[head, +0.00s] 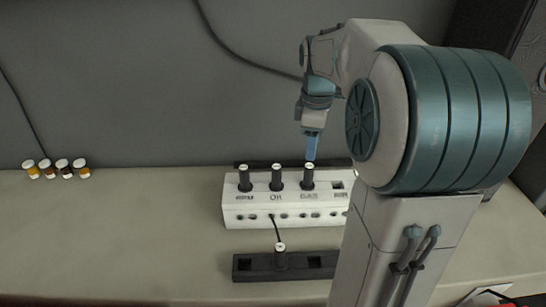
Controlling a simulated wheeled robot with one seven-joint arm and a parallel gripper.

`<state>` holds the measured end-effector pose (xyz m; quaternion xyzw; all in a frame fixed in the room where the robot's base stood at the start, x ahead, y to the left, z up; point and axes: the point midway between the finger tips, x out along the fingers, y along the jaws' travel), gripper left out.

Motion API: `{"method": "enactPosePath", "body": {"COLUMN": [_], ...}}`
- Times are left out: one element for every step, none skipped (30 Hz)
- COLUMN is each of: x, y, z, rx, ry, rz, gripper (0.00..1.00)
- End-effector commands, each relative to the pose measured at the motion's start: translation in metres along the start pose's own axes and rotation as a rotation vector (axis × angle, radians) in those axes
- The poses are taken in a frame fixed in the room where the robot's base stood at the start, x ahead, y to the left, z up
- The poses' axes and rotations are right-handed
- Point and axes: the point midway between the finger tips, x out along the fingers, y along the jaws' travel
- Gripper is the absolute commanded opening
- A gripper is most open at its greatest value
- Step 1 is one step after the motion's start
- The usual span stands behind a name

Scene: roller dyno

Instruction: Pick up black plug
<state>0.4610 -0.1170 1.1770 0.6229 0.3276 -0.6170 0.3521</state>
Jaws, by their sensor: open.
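Three black plugs with white tops stand upright in a row on a white socket box: a left one (244,180), a middle one (276,179) and a right one (308,179). Another black plug (280,259) stands in a low black holder (251,263) in front of the box. The white box (240,211) has labels and round holes on its front. My gripper (311,156) points down with its blue fingers just above or behind the right plug's top. It is open; the gap between the fingers is hard to see. Contact with the plug cannot be told.
Several small white-capped jars (57,169) stand at the far left of the counter (130,230). A dark strip (255,165) lies behind the box. A thin dark cable runs between the box and holder. The counter between jars and box is clear. My arm hides the right side.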

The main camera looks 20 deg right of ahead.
Motion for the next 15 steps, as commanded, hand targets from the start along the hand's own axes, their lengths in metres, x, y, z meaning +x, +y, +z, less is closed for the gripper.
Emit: {"method": "enactPosePath", "body": {"x": [0.006, 0.007, 0.008, 0.009, 0.010, 0.012, 0.014, 0.017, 0.023, 0.028, 0.033, 0.041, 0.048, 0.054, 0.062], "y": [0.009, 0.013, 0.017, 0.020, 0.021, 0.022, 0.023, 0.023, 0.022, 0.021, 0.021, 0.020, 0.019, 0.019, 0.019], "z": [0.004, 0.006, 0.007, 0.007, 0.008, 0.008, 0.007, 0.007, 0.005, 0.005, 0.004, 0.003, 0.002, 0.002, 0.001], "rx": [-0.032, -0.053, -0.078, -0.092, -0.103, -0.115, -0.121, -0.126, -0.129, -0.132, -0.134, -0.136, -0.137, -0.137, -0.137], "ry": [0.003, 0.005, 0.007, 0.009, 0.010, 0.011, 0.011, 0.011, 0.011, 0.011, 0.011, 0.011, 0.010, 0.010, 0.010], "rz": [-0.015, -0.021, -0.026, -0.030, -0.033, -0.036, -0.038, -0.039, -0.041, -0.041, -0.042, -0.041, -0.042, -0.042, -0.042], "gripper": [0.50, 0.50, 0.50, 0.50, 0.50, 0.50, 0.50, 0.50, 0.50, 0.50, 0.50, 0.50, 0.50, 0.50, 0.50]}}
